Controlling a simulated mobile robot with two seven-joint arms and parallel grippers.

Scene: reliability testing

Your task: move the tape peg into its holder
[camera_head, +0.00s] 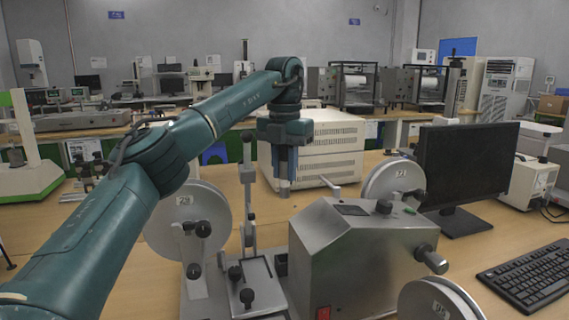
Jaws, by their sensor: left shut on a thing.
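My left gripper (284,178) points straight down above the table, behind the metal tester. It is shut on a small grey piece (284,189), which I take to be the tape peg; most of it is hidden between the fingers. The peg hangs in front of the white cabinet and looks clear of the tester. The grey metal tester (350,255) stands on the table with round discs around it. I cannot tell which part of it is the peg's holder. My right gripper is not in view.
A numbered disc (188,222) stands left of the tester, beside an upright post (247,190). Another disc (395,182) is behind it and one (440,302) in front. A monitor (465,165) and keyboard (525,274) are at right. A white cabinet (330,150) stands behind the gripper.

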